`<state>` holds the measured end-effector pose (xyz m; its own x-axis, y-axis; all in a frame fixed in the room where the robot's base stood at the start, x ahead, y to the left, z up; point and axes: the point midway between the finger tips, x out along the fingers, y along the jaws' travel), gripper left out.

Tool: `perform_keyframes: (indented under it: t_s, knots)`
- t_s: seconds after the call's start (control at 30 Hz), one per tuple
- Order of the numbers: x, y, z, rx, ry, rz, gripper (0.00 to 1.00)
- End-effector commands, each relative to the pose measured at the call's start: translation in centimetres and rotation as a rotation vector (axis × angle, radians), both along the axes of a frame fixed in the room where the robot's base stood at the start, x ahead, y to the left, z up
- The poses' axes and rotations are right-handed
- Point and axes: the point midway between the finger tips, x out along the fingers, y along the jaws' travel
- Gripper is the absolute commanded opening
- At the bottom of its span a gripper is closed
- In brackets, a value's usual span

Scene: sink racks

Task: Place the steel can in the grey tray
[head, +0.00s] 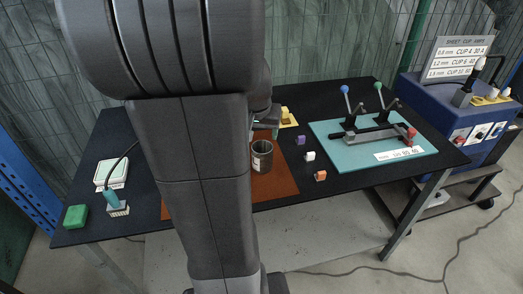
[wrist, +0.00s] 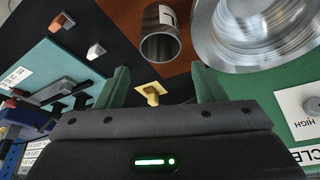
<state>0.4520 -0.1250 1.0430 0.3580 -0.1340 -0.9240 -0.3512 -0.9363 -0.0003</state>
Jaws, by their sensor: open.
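The steel can (head: 262,156) stands upright on the brown mat, open end up, with a pale label on its side. In the wrist view the can (wrist: 160,45) is beyond the fingertips, slightly left of the gap's middle. My gripper (wrist: 163,80) is open, with two green fingers apart and nothing between them. In the head view my gripper (head: 268,122) is just behind and above the can, partly hidden by my arm. I cannot make out a grey tray for certain. My arm hides much of the table's middle left.
A large round shiny metal piece (wrist: 265,30) lies on a green surface right of the can. A yellow block (head: 285,115) is behind the can. Purple (head: 300,140), white (head: 310,156) and orange (head: 320,175) blocks stand right, before a teal board (head: 340,135) with levers.

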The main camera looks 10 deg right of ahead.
Motion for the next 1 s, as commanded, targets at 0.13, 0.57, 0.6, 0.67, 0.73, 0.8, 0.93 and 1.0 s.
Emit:
perform_keyframes:
  t_s: [0.13,0.57,0.6,0.67,0.73,0.8,0.93,1.0]
  knots:
    - [-0.1,0.0,-0.4,0.001,0.004,0.0,0.63]
    - [2.3,-0.9,-6.5,0.0,0.004,0.001,0.63]
    - [2.4,-0.9,-6.8,0.0,0.003,0.001,0.63]
    - [2.6,-1.0,-7.2,-0.001,0.002,0.001,0.63]
    - [2.7,-1.0,-7.4,-0.001,0.002,0.001,0.63]
    - [2.8,-1.1,-7.6,-0.001,0.001,0.001,0.63]
    - [3.1,-1.2,-8.6,0.001,0.004,0.0,0.63]
    - [3.4,-1.3,-9.4,0.001,0.005,0.001,0.63]
